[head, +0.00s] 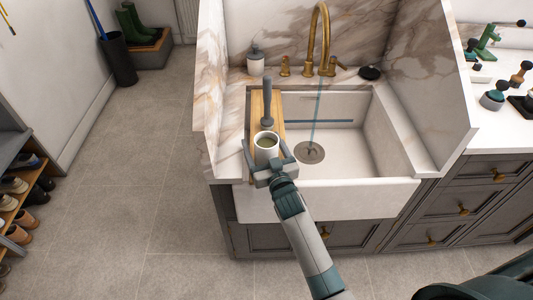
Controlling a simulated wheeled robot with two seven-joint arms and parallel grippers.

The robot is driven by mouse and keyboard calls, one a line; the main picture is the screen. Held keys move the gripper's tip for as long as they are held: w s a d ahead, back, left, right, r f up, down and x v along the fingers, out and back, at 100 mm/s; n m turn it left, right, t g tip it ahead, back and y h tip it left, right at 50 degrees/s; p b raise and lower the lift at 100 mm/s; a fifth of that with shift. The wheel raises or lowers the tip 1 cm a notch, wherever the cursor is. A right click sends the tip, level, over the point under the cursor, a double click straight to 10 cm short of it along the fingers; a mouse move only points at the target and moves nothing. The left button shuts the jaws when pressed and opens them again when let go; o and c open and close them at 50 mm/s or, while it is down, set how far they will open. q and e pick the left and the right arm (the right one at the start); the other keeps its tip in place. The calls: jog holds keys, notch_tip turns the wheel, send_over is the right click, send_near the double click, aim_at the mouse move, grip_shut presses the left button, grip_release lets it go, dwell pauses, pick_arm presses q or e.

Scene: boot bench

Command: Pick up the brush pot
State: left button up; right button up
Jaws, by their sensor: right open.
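The brush pot, a small white cup (266,142) with a greenish inside, stands at the front of a wooden board (256,104) across the left side of the sink. A grey upright handle (267,90) with a wider base shows just behind it; I cannot tell whether it touches the pot. My right gripper (267,153) is open at the front of the pot, with a finger at its left and right sides. The gripper hides the pot's lower front. I cannot tell whether the fingers touch it. My left gripper is not in view.
The white sink (385,130) has a brass tap (319,35) with a thin bluish stream falling near the drain (309,152). Marble side panels (209,75) flank the sink. A soap bottle (256,62) stands behind the board. The left floor is clear, beside a shoe rack (15,160).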

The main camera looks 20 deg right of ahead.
aim_at(266, 134)
jog(key=c, duration=1.5)
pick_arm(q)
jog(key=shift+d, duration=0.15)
pick_arm(e)
jog(key=shift+c, duration=0.3)
jog(key=shift+r, duration=0.15)
jog(key=shift+r, duration=0.55)
jog(key=r, duration=0.1)
jog(key=d+r, duration=0.1)
jog(key=r, duration=0.1)
jog(key=shift+s+r+b, duration=0.1)
jog(key=shift+b, duration=0.2)
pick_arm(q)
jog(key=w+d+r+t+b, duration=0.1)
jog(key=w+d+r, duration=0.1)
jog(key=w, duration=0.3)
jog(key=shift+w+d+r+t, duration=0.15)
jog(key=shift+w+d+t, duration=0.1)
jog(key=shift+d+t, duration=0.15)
pick_arm(e)
jog(key=s+d+r, duration=0.3)
jog(key=d+r, duration=0.3)
jog(key=d, duration=0.4)
jog(key=shift+s+r, duration=0.2)
jog(key=shift+r, duration=0.05)
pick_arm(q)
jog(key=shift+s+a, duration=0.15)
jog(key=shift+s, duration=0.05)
pick_arm(e)
jog(key=shift+d, duration=0.1)
